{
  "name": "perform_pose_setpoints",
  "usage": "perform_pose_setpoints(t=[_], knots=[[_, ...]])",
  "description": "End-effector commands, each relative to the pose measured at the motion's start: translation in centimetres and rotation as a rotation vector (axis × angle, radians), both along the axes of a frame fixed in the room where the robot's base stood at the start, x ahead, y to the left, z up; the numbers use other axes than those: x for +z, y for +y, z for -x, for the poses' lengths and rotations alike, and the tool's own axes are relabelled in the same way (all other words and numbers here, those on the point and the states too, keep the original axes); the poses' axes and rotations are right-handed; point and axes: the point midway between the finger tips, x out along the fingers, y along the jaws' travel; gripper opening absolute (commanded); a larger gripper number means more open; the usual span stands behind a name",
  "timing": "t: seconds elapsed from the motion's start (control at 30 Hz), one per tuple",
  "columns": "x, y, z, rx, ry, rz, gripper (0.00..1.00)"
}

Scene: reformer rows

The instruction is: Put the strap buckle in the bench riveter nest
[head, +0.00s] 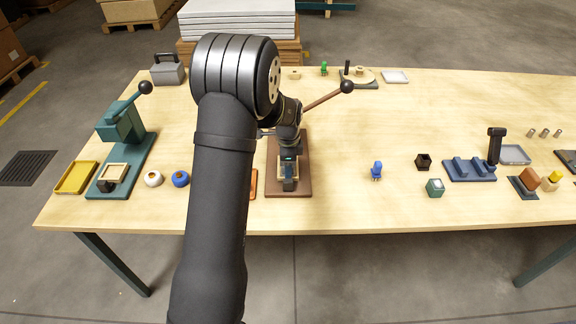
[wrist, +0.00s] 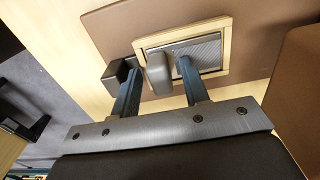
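The bench riveter, with a brown base (head: 303,180) and a ball-ended lever (head: 347,87), stands mid-table behind my arm. Its nest has a pale wooden frame (wrist: 228,43), shown in the wrist view. A grey textured plate (wrist: 205,50) lies inside the frame. A grey rounded block (wrist: 159,73) stands up at the plate's left; the two look like the strap buckle, though I cannot tell if they are joined. My gripper (wrist: 157,65) is low over the nest, its dark fingers apart on either side of the block, with gaps visible. The plate's near side is partly hidden.
A small dark block (wrist: 118,74) is close to my left finger. A teal press (head: 122,150) stands left, with white (head: 153,179) and blue (head: 180,179) round pieces between. A blue piece (head: 377,171) is to the right. The right-hand table has free room toward the back.

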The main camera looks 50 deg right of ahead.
Motion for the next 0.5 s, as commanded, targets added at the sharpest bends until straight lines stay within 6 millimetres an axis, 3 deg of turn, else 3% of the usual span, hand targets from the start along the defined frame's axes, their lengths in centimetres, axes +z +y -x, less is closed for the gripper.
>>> perform_pose_setpoints(t=[0.23,0.5], knots=[[1.5,-0.1,0.0,0.0,-0.001,0.003,0.41],[7.3,-0.1,-0.1,0.0,-0.003,0.004,0.41]])
